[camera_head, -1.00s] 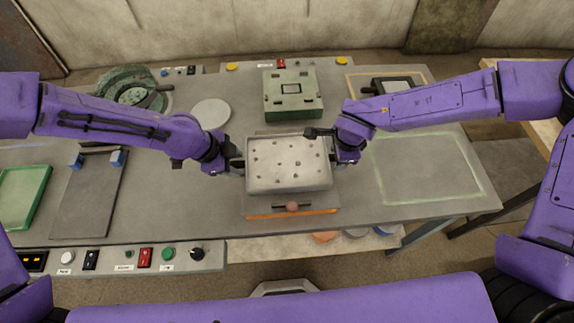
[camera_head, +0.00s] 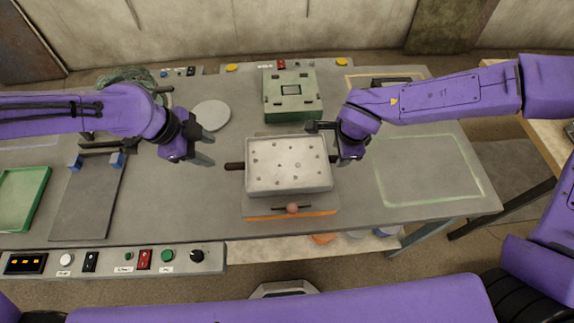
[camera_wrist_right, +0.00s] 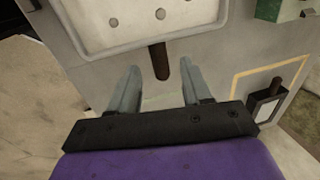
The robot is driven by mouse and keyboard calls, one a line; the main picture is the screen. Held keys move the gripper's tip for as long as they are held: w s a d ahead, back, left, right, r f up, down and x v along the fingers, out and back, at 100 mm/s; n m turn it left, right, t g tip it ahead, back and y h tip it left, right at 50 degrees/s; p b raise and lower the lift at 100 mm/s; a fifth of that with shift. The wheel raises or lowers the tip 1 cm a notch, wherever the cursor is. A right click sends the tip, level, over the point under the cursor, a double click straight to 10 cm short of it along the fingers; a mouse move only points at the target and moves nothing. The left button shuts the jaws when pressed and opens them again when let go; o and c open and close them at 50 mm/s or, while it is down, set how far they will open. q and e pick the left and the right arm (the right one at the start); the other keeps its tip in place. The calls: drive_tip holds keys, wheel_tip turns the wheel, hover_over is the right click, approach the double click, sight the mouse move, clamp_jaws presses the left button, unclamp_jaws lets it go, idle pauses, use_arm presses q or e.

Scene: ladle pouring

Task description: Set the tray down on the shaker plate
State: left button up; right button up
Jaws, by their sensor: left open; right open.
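The pale tray (camera_head: 288,165), with small dark spots on its floor, sits level over the shaker plate (camera_head: 262,203), whose front part with an orange edge shows below it. In the head view, the tray's left handle (camera_head: 234,166) is bare. My left gripper (camera_head: 204,148) is open and empty, up and left of that handle. My right gripper (camera_head: 335,158) is at the tray's right side. In the right wrist view, its open fingers (camera_wrist_right: 158,88) stand on either side of the dark handle (camera_wrist_right: 160,62), with gaps on both sides. The tray (camera_wrist_right: 140,20) is beyond them.
A green block-like device (camera_head: 292,95) stands behind the tray. A grey disc (camera_head: 211,115) lies behind my left gripper. A green-rimmed tray (camera_head: 22,197) is at far left. A pale outlined area (camera_head: 428,170) to the right is clear.

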wheel_tip(320, 180, up, 8)
drive_tip(key=s, duration=0.2)
drive_tip(key=shift+r, duration=0.2)
drive_tip(key=shift+a+f, duration=0.1)
